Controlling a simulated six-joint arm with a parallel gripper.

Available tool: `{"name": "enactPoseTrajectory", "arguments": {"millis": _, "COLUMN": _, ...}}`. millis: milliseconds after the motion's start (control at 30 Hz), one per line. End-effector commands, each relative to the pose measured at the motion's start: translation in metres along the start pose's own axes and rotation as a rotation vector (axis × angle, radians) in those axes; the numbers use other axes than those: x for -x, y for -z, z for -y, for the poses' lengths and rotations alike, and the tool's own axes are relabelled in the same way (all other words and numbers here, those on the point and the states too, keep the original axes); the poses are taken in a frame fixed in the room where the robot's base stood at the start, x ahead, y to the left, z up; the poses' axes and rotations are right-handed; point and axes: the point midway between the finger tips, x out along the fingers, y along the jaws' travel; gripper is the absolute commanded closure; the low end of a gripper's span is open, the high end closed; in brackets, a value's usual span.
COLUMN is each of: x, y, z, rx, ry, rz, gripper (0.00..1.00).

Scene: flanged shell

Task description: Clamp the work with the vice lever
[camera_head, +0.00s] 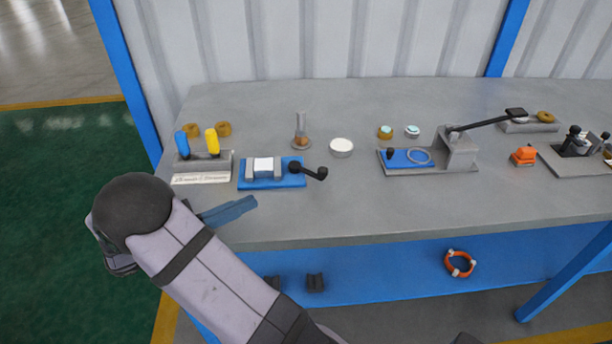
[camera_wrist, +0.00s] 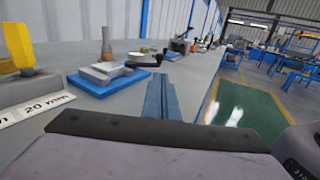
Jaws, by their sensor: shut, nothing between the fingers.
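The vice (camera_head: 272,183) has a blue base and grey jaws, near the left front of the bench. A white block, the work (camera_head: 263,164), sits between the jaws. The black vice lever (camera_head: 312,171) sticks out to the right and ends in a round knob. My gripper (camera_head: 250,202), with blue fingers, is shut and empty over the bench's front edge, in front of the vice and apart from it. In the wrist view the vice (camera_wrist: 110,85) lies left of my shut fingers (camera_wrist: 161,80), and its lever (camera_wrist: 145,64) shows beyond it.
A holder (camera_head: 203,160) with a blue and a yellow handle stands left of the vice. A glass cylinder (camera_head: 301,128) and a white round dish (camera_head: 341,147) stand behind it. A grey fixture with a long black lever (camera_head: 459,150) is to the right. The bench front (camera_head: 350,212) is clear.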

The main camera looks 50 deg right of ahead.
Motion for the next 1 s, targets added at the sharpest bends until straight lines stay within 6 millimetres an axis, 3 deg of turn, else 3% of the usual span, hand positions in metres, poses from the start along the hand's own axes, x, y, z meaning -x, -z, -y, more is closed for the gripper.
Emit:
{"name": "enactPoseTrajectory", "arguments": {"millis": 600, "x": -0.121, "y": -0.001, "z": 0.001, "rx": 0.001, "ry": 0.004, "rz": 0.000, "gripper": 1.00}}
{"name": "enactPoseTrajectory", "arguments": {"millis": 800, "x": -0.148, "y": -0.001, "z": 0.001, "rx": 0.000, "ry": 0.003, "rz": 0.000, "gripper": 1.00}}
{"name": "enactPoseTrajectory", "arguments": {"millis": 1000, "x": -0.161, "y": 0.000, "z": 0.001, "rx": 0.000, "ry": 0.001, "rz": -0.001, "gripper": 1.00}}
